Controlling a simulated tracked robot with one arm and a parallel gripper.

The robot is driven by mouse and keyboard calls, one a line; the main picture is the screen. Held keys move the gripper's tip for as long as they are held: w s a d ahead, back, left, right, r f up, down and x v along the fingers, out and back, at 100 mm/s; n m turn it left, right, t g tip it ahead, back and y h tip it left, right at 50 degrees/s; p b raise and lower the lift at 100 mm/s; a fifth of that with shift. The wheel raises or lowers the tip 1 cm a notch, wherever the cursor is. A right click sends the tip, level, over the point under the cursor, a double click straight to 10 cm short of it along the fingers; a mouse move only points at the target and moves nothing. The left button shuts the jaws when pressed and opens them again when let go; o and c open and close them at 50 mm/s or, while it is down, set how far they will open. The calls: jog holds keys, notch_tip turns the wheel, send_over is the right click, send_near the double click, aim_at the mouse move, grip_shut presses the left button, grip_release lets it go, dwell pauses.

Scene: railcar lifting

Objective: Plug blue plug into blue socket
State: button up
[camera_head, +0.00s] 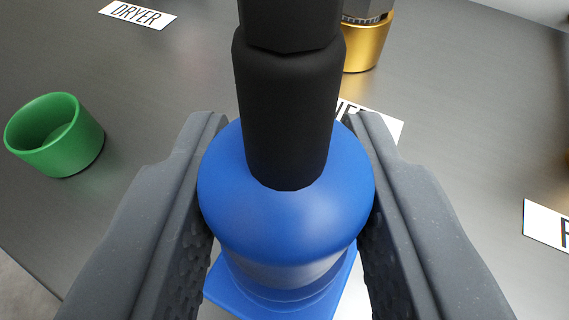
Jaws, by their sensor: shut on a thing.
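My gripper (284,122) is shut on the blue plug (287,222), one dark grey finger on each side of its round blue body. A thick black sleeve (287,115) rises from the plug's top toward the upper edge of the view. Directly below the plug, a blue piece with a square-edged base (228,287) shows between the fingers; it looks like the blue socket. A paler greyish band lies between the plug's body and this base. The plug hides most of the socket, so I cannot tell whether the plug is fully seated.
A green cup-shaped socket (57,140) stands at left. A gold socket (366,45) with a metallic plug part stands behind at upper right. Labels lie on the grey surface: "DRYER" (138,15), one partly hidden (382,124), another at the right edge (545,225).

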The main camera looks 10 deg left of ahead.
jog(key=shift+f+b, duration=0.35)
jog(key=shift+f, duration=0.4)
jog(key=o, duration=1.1)
jog(key=b+v, duration=0.4)
jog(key=v, duration=0.9)
jog(key=shift+s, duration=0.4)
jog(key=shift+r, duration=0.15)
